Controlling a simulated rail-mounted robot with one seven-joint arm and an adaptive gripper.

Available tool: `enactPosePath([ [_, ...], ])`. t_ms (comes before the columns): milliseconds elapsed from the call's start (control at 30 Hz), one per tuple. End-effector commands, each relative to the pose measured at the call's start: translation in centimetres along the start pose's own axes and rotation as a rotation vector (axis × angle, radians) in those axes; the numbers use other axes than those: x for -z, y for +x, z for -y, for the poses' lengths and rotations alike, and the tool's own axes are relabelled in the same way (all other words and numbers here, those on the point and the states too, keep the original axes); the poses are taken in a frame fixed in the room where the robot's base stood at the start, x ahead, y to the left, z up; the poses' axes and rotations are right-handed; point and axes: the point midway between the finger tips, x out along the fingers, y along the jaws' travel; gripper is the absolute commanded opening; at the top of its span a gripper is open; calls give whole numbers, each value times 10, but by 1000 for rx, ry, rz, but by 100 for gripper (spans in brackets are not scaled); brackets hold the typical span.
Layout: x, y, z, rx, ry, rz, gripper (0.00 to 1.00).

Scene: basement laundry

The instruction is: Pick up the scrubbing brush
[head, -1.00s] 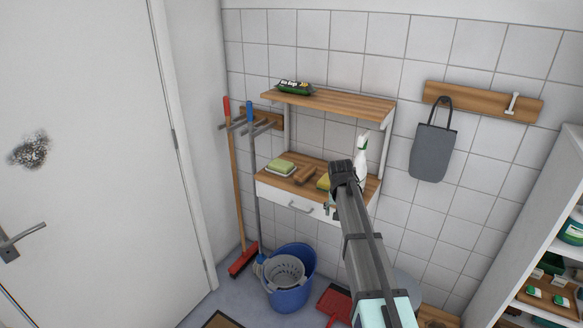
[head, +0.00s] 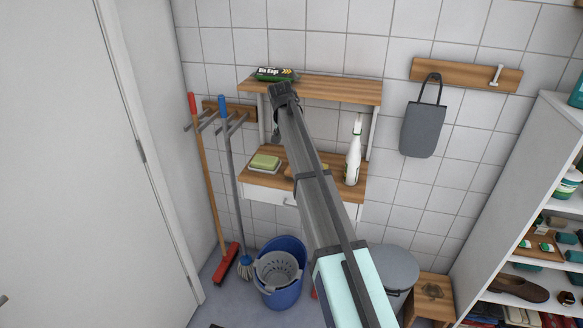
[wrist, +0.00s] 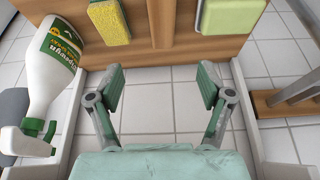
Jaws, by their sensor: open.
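The brush lies beyond the fingertips, roughly in line with the gap, and is not touched. In the head view my gripper (head: 277,128) is partly hidden by the wrist, in front of the shelf unit below the top board.
A white spray bottle (wrist: 50,62) stands close to the left finger in the wrist view. The upper shelf (head: 340,92) holds a bag pack (head: 275,74). A blue bucket (head: 280,295) stands below.

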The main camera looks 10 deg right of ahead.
Motion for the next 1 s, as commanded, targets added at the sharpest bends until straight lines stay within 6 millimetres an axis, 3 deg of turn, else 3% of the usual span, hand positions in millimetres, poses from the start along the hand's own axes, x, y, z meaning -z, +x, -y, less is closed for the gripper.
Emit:
enactPosePath([
  [500,1,94,1,0,-1,2,79],
  [1000,2,127,2,0,-2,2,79],
])
